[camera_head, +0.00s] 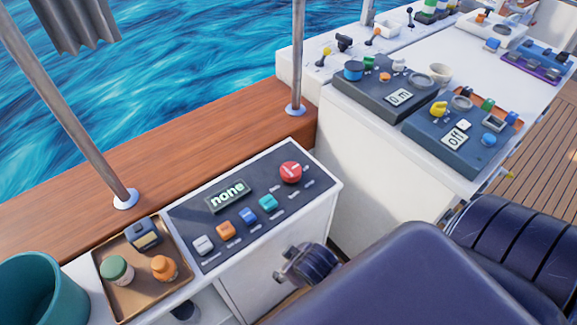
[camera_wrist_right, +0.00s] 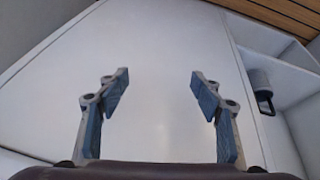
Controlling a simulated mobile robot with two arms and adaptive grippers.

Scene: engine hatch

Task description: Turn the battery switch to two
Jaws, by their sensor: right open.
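The console panel (camera_head: 262,205) is dark grey and sits on a white cabinet. At its upper right is a round red knob (camera_head: 290,172) with a white mark on top, which looks like the battery switch. Its small labels are too small to read. A display (camera_head: 228,196) beside it reads "none". My right gripper (camera_wrist_right: 157,75) is open and empty in the right wrist view, in front of a plain white surface. A dark jointed part shows against the cabinet front in the head view; I cannot tell whether it is this gripper. My left gripper is not in view.
Coloured rocker switches (camera_head: 248,215) line the panel's front. A brown tray (camera_head: 128,303) with several small items and a teal bucket (camera_head: 40,290) stand left. Metal posts rise from the wooden ledge (camera_head: 215,145). More consoles stand behind right; a navy seat (camera_head: 400,275) fills the front.

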